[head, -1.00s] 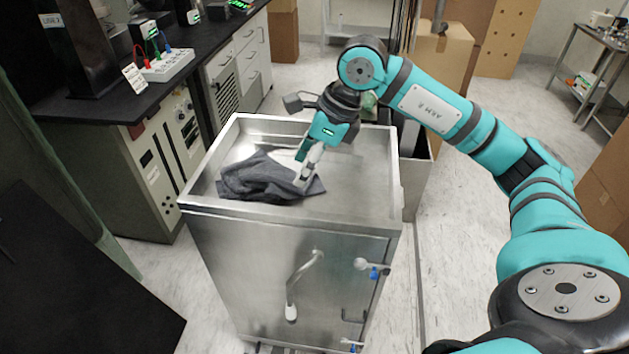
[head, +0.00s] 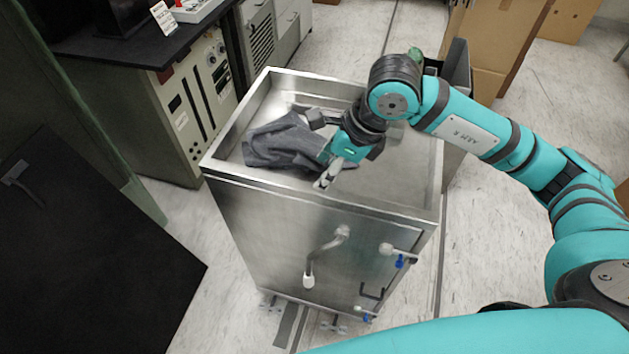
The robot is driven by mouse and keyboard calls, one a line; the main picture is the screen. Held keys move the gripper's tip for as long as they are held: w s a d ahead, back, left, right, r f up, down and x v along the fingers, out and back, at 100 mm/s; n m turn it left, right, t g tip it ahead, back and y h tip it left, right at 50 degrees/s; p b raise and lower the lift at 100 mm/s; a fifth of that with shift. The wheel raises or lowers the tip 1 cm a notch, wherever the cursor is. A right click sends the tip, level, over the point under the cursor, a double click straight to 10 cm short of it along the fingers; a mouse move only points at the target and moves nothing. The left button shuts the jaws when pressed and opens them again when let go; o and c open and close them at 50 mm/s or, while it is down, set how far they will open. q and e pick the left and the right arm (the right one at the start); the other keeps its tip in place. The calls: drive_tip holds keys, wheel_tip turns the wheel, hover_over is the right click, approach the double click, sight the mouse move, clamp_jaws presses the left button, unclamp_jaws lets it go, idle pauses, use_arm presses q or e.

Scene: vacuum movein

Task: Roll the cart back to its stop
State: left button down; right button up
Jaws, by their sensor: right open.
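The cart (head: 295,232) is a steel box on casters with a shallow tray top. A bent handle (head: 325,255) with a white tip is on its near face, and valves with blue levers (head: 399,262) are near its right edge. A dark grey cloth (head: 285,143) lies crumpled in the tray. My right gripper (head: 326,178) is over the tray near its front rim, to the right of the cloth, fingers pointing down toward the near side. It is open and seems to hold nothing. My left gripper is not in view.
A bench with a grey control panel (head: 190,112) stands to the left of the cart. A dark open panel (head: 80,250) fills the lower left. Cardboard boxes (head: 495,45) stand behind. A floor track (head: 288,328) shows by the casters.

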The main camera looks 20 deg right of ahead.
drive_tip(key=x, duration=0.3)
drive_tip(key=shift+a+f, duration=0.15)
drive_tip(key=shift+f, duration=0.1)
drive_tip(key=shift+x, duration=1.15)
drive_tip(key=shift+w+a+f+p, duration=0.1)
drive_tip(key=shift+f+p, duration=0.15)
drive_tip(key=shift+p, duration=0.05)
drive_tip(key=shift+f, duration=0.2)
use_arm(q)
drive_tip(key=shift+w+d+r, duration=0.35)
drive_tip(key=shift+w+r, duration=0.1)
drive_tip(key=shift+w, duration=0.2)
use_arm(e)
clamp_jaws()
